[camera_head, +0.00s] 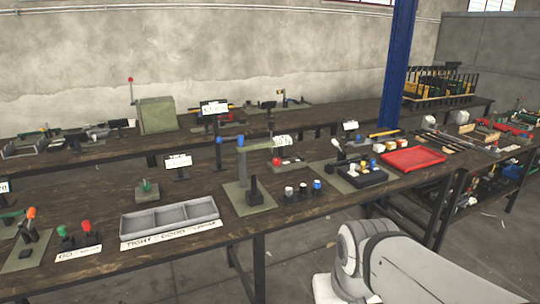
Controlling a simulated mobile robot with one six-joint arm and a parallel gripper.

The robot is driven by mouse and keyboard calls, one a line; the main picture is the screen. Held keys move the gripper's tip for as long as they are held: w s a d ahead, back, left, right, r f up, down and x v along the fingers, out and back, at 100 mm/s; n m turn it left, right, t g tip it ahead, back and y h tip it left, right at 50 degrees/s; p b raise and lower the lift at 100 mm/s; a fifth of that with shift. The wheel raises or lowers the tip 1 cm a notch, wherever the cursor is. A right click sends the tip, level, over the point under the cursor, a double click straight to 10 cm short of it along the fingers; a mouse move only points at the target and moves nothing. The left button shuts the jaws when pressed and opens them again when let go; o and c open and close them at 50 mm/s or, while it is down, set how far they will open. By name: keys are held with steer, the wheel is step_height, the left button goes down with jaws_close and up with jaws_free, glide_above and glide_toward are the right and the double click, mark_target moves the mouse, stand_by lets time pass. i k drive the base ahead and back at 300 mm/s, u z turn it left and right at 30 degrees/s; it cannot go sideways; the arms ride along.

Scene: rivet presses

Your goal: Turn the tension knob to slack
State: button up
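My pale arm shows at the bottom right, but my gripper is outside the picture.
A grey three-part tray (168,221) lies on the front bench (280,225) with a label strip before it. Green and red buttons (86,227) stand at left. A red tray (413,160) and a blue column (397,70) are at right.

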mark_target(277, 161)
steer(key=i, duration=0.85)
